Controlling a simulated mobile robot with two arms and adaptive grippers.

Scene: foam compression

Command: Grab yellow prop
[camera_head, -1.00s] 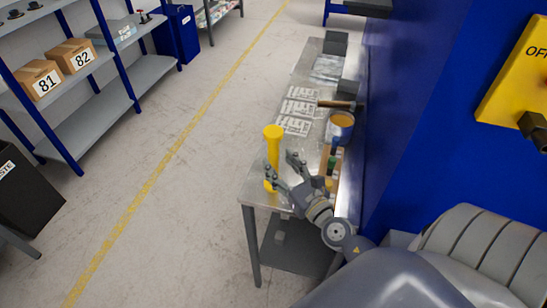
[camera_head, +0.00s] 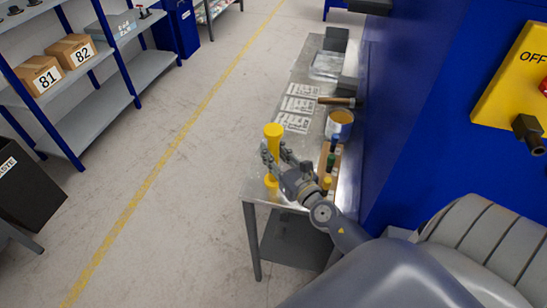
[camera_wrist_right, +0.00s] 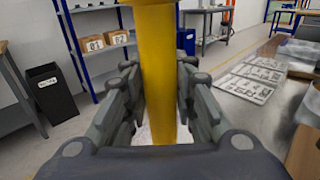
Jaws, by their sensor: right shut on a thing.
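The yellow prop (camera_head: 272,132) is an upright cylinder with a wider top, standing at the near left corner of the metal table (camera_head: 258,188). My right gripper (camera_head: 272,158) is around its middle, and its fingers hide part of the shaft. In the right wrist view the yellow prop (camera_wrist_right: 158,70) stands upright between the two fingers of my right gripper (camera_wrist_right: 158,95), which is shut on it. Its base is hidden behind my gripper in that view. My left gripper is in neither view.
On the table are a pot with orange contents (camera_head: 339,124), a brown-handled tool (camera_head: 337,101), small coloured bottles (camera_head: 331,160) and printed sheets (camera_head: 298,105). A blue wall (camera_head: 415,120) stands close on the right. The floor left of the table is clear.

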